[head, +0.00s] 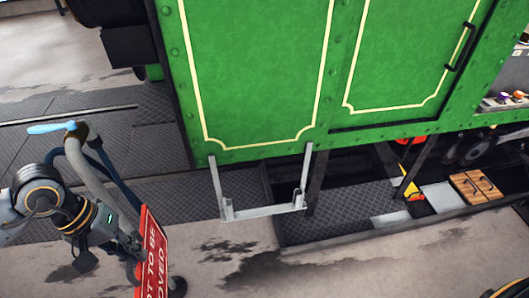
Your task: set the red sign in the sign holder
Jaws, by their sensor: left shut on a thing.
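The red sign (153,255) with white lettering is at the lower left of the head view, tilted and seen at a steep angle, its lower part cut off by the picture's edge. My left gripper (133,262) is shut on the sign's left side; the fingertips are partly hidden. The sign holder (264,212) is a grey metal bracket with two uprights and a bottom rail, hanging below the green tram side. The sign is apart from the holder, to its left and lower in the picture.
The green tram body (250,70) fills the upper middle. Under it is a dark pit with rails and machinery. A wooden crate (474,187) and a red and yellow object (413,193) are at the right. The concrete floor (330,268) before the holder is clear, with dark stains.

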